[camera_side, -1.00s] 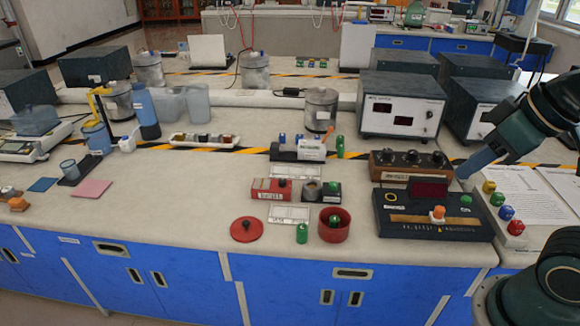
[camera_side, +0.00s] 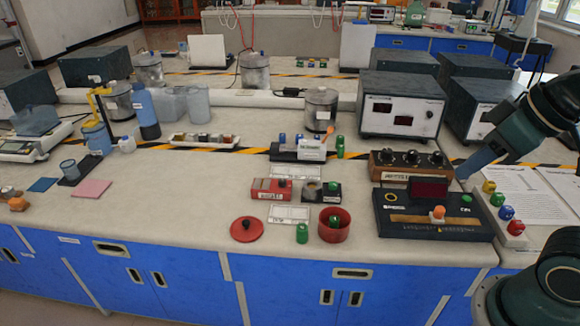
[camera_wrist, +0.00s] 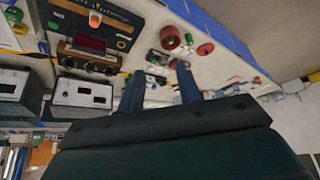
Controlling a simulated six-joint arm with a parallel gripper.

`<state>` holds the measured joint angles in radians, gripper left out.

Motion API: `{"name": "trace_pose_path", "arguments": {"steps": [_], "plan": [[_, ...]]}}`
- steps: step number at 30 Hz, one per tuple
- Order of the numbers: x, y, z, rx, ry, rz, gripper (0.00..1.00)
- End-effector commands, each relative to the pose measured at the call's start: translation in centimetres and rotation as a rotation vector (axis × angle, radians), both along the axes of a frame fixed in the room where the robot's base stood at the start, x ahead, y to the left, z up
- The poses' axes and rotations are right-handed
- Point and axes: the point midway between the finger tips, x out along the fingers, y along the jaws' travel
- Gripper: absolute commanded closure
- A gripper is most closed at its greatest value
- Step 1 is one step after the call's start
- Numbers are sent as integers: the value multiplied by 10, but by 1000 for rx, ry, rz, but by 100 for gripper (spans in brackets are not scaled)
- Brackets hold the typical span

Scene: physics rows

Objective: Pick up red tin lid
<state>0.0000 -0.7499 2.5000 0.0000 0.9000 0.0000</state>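The red tin lid (camera_side: 246,229) is a flat red disc with a dark knob, lying on the bench near its front edge. It also shows in the wrist view (camera_wrist: 205,49), beyond my fingers. In the side view my arm is at the right, and the gripper's tip (camera_side: 465,172) is far right of the lid, beside the control box.
A green vial (camera_side: 302,233) stands between lid and tin. Behind are a red block (camera_side: 271,189) and a clear flat tray (camera_side: 289,214). Bench left of the lid is clear.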

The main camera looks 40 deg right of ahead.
Motion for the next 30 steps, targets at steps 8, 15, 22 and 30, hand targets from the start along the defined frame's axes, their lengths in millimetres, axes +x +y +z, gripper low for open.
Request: {"name": "trace_pose_path", "arguments": {"steps": [8,15,22,30], "plan": [[0,0,0,0,0,0,30],[0,0,0,0,0,0,0],[1,0,1,-2,1,6,0],[23,4,14,-37,29,90,0]]}}
